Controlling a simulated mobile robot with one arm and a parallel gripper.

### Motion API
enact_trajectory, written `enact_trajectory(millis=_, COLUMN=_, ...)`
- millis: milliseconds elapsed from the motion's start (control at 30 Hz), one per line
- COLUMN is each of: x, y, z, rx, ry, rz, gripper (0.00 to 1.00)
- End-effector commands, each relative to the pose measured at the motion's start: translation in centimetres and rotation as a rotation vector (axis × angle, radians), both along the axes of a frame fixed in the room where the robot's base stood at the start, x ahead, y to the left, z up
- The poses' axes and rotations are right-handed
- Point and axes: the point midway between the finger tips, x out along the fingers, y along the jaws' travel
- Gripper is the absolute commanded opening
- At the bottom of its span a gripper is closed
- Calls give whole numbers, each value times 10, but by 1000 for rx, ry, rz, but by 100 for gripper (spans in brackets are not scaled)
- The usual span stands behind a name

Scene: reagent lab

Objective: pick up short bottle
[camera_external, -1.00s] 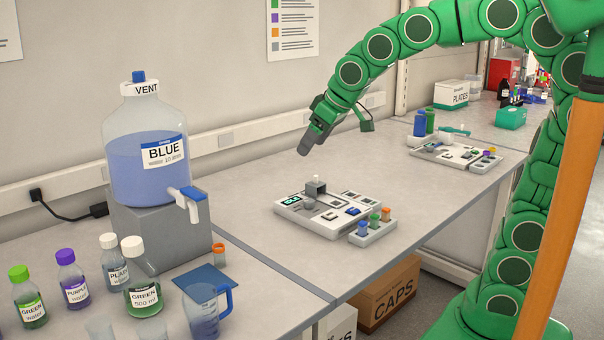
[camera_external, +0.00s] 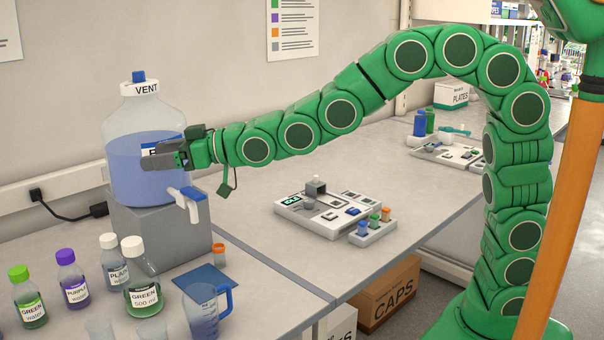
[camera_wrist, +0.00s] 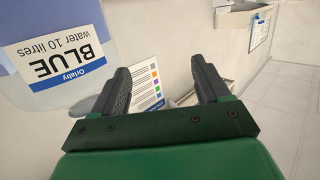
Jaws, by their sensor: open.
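My gripper (camera_external: 160,157) is open and empty, in front of the big BLUE water carboy (camera_external: 125,170), at label height in the external view. In the wrist view its two dark fingers (camera_wrist: 159,82) stand apart with nothing between them. Several small bottles stand at the lower left, below and left of my gripper: a green-capped bottle (camera_external: 30,308), a purple-capped bottle (camera_external: 73,287), a white-capped PLAIN bottle (camera_external: 114,276) and a larger white-capped GREEN bottle (camera_external: 142,297). I cannot tell which is the short bottle. None of these bottles shows in the wrist view.
The carboy on its grey stand (camera_external: 165,240), with a protruding tap (camera_external: 190,200), is close to my gripper. A blue jug (camera_external: 203,315), a blue mat (camera_external: 204,277) and an orange-topped vial (camera_external: 218,255) stand nearby.

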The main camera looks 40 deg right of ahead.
Motion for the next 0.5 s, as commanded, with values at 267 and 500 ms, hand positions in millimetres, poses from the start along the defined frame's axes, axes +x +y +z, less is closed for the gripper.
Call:
enact_trajectory(millis=267, x=-19, y=49, z=6, rx=100, ry=-93, rz=77, gripper=75)
enact_trajectory(millis=500, x=-21, y=53, z=-49, rx=106, ry=-96, rz=84, gripper=75)
